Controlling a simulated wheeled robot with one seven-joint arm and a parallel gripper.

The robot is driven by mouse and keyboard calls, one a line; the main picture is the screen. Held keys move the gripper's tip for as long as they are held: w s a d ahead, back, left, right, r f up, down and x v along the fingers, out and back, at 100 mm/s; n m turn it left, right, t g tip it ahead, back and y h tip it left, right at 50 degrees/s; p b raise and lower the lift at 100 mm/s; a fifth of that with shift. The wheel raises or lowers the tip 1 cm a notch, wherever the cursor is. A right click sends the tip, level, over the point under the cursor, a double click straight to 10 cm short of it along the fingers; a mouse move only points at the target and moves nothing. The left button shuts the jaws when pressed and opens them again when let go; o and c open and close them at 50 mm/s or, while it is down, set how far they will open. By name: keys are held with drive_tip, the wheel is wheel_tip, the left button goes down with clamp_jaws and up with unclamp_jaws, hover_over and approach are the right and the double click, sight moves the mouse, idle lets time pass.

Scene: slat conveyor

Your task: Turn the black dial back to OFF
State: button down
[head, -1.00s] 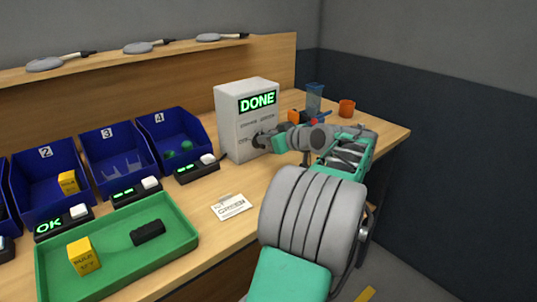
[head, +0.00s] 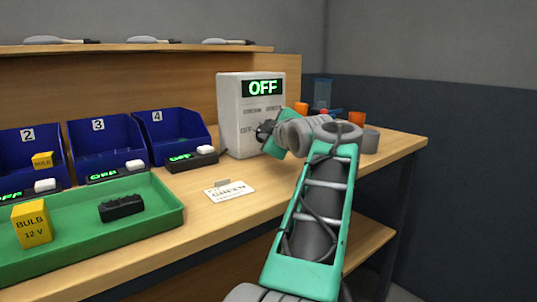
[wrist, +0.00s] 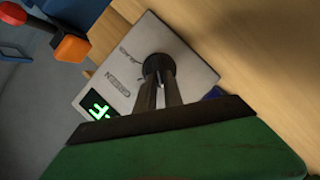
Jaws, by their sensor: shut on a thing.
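The white control box (head: 232,115) stands on the workbench near its right part, and its green display (head: 263,88) reads OFF. The black dial is on the box's front, mostly hidden by my gripper in the head view. In the wrist view the dial (wrist: 158,64) sits between the tips of my gripper (wrist: 160,75), whose two fingers are shut on it. The box face (wrist: 125,65) shows tilted there, with printed labels and part of the green display. My gripper also shows in the head view (head: 268,130), at the box's front.
Blue bins (head: 178,127) numbered 2, 3 and 4 stand left of the box, with small black displays before them. A green tray (head: 165,212) holds a yellow bulb box (head: 31,223) and a black block (head: 121,207). A white card (head: 229,193) lies in front. Orange and blue items stand behind my arm.

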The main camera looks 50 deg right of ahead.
drive_tip(key=shift+a+f+n+h+b, duration=0.15)
drive_tip(key=shift+f+n+h+b, duration=0.45)
drive_tip(key=shift+b, duration=1.1)
drive_tip(key=shift+r+n+y, duration=0.2)
drive_tip(key=shift+n+y, duration=0.1)
drive_tip(key=shift+r, duration=0.15)
drive_tip(key=c, duration=1.5)
unclamp_jaws()
drive_tip(key=shift+o, duration=0.2)
